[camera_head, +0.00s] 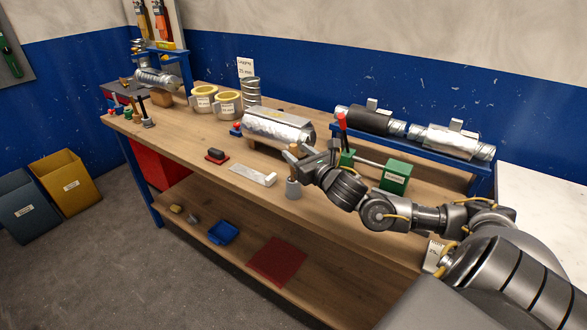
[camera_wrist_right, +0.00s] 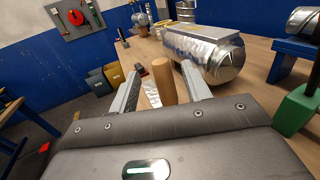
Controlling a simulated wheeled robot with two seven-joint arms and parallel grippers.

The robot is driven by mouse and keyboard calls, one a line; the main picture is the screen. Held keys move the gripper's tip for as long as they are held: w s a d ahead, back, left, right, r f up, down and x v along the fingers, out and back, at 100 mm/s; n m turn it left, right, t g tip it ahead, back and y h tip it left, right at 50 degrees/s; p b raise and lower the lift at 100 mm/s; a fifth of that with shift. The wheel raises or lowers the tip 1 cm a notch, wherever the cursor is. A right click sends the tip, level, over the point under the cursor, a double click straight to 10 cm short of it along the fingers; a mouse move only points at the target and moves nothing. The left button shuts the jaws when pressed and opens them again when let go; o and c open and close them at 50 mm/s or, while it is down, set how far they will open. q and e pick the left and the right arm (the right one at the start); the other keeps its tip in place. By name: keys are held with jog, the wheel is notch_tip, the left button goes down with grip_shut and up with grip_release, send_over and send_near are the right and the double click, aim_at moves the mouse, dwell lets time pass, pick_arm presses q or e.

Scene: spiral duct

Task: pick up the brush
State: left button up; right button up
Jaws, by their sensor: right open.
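In the right wrist view the wooden handle (camera_wrist_right: 163,82) stands between the two open fingers (camera_wrist_right: 161,70), with a gap visible on each side. Contact cannot be made out. My left gripper is not in view.
A green box (camera_head: 396,177) stands to the right, near my right arm. A white flat piece (camera_head: 254,175) and a red-black block (camera_head: 217,156) lie to the left. Rolls of tape (camera_head: 229,106) stand farther back.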

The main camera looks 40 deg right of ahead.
aim_at(290, 145)
jog(key=w, duration=0.1)
jog(key=w+p, duration=0.2)
jog(key=w, duration=0.1)
jog(key=shift+d+r, duration=0.3)
jog(key=shift+w+f, duration=0.15)
jog(key=shift+w, duration=0.35)
grip_shut()
